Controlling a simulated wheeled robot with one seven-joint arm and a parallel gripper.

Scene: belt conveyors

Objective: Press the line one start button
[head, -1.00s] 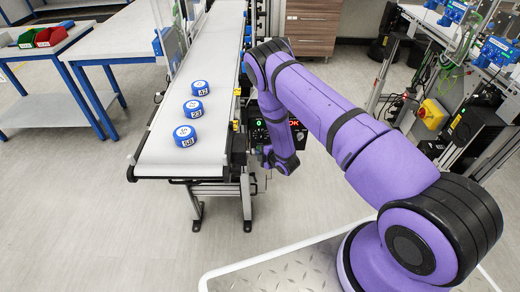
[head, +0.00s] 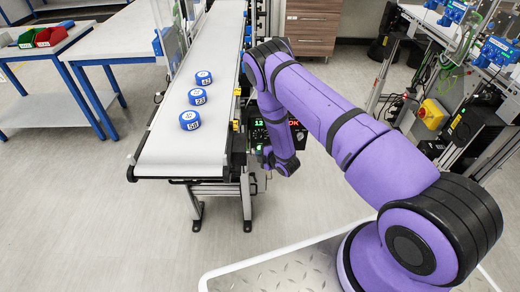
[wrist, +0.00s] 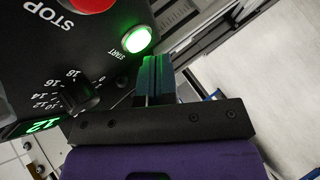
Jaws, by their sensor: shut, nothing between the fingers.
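The start button (wrist: 136,39) is a round button glowing green, marked START, on a black control panel (wrist: 105,62) in the wrist view. My gripper (wrist: 154,62) is shut and empty, its teal fingertips close beside the button's lower right edge. I cannot tell whether they touch it. The red stop button (wrist: 92,4) sits to the left, partly cut off. In the head view the panel (head: 257,134) is at the belt's right side, with its button face mostly hidden by my arm.
A black dial (wrist: 84,97) and a green display reading 12 (wrist: 42,125) are on the panel. The white conveyor belt (head: 165,155) carries several blue pucks, including number 58 (head: 190,121). Open floor (head: 110,235) lies in front of the conveyor.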

